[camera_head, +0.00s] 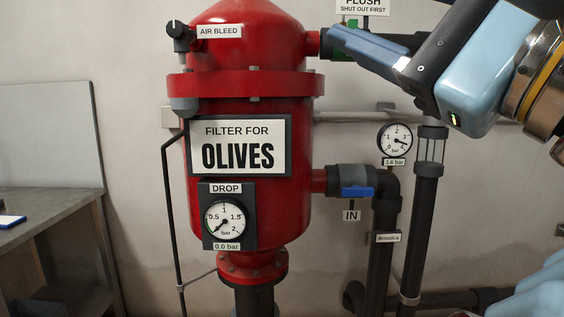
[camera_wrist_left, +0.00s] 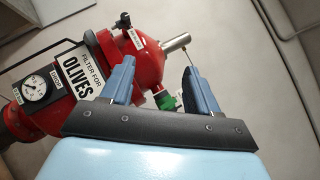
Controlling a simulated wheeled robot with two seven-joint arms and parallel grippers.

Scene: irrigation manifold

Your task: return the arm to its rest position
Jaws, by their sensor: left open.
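My left gripper shows in the left wrist view (camera_wrist_left: 158,66), with its two blue fingers spread apart and nothing held between them. In the head view its light blue hand (camera_head: 475,75) reaches in from the upper right, with one blue finger (camera_head: 365,50) pointing left. That finger overlaps the dark flush outlet beside the red filter (camera_head: 250,83); I cannot tell whether they touch. The other finger is out of the head view. A green valve part (camera_wrist_left: 165,100) shows behind the gap, near the palm.
The inlet valve has a blue handle (camera_head: 357,192) below the hand. Dark vertical pipes (camera_head: 424,220) and a pressure gauge (camera_head: 395,141) stand at the right. A grey bench (camera_head: 50,213) is at the left. Bare wall shows between the bench and filter.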

